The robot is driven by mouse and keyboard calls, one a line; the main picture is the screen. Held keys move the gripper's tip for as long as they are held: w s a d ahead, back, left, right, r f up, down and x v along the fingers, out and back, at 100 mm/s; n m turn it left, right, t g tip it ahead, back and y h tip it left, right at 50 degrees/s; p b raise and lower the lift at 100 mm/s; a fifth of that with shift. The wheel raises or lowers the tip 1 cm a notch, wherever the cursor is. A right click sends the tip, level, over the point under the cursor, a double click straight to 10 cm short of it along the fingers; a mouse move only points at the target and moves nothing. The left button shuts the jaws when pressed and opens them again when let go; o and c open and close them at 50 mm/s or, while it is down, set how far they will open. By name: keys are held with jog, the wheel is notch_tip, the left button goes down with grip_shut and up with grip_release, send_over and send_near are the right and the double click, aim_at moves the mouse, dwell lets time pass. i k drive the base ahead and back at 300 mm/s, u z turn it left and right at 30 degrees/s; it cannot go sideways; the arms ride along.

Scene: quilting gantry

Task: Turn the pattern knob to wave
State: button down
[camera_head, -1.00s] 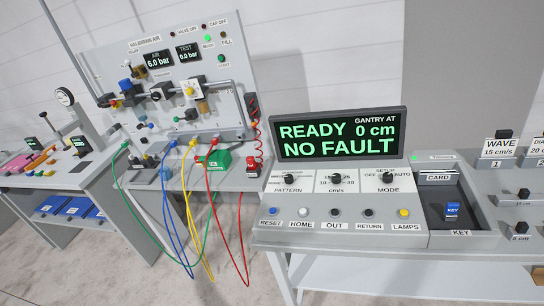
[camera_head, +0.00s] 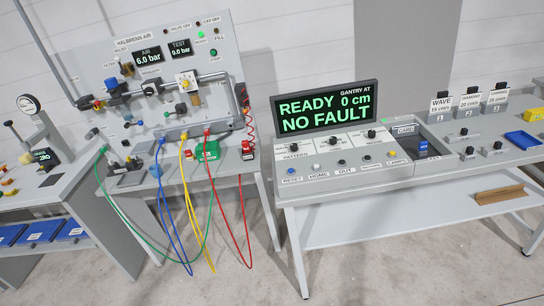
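The pattern knob (camera_head: 293,147) is a small black knob on a white plate, the leftmost of three knobs on the grey control console (camera_head: 300,185). It sits just above the "PATTERN" label. The knob is too small to tell which way its pointer faces. The display (camera_head: 325,107) behind it reads "READY", "NO FAULT" and "GANTRY AT 0 cm". My gripper is not in view.
A middle knob (camera_head: 333,140) and the mode knob (camera_head: 371,133) stand to the right, with a row of buttons in front. A wave card (camera_head: 440,104) stands further right. An air panel (camera_head: 150,75) with coloured hoses stands left. Open floor lies in front.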

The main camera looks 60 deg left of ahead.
aim_at(294, 147)
jog(key=u, duration=1.3)
jog(key=i, duration=1)
jog(key=u, duration=2.1)
jog(key=k, duration=0.95)
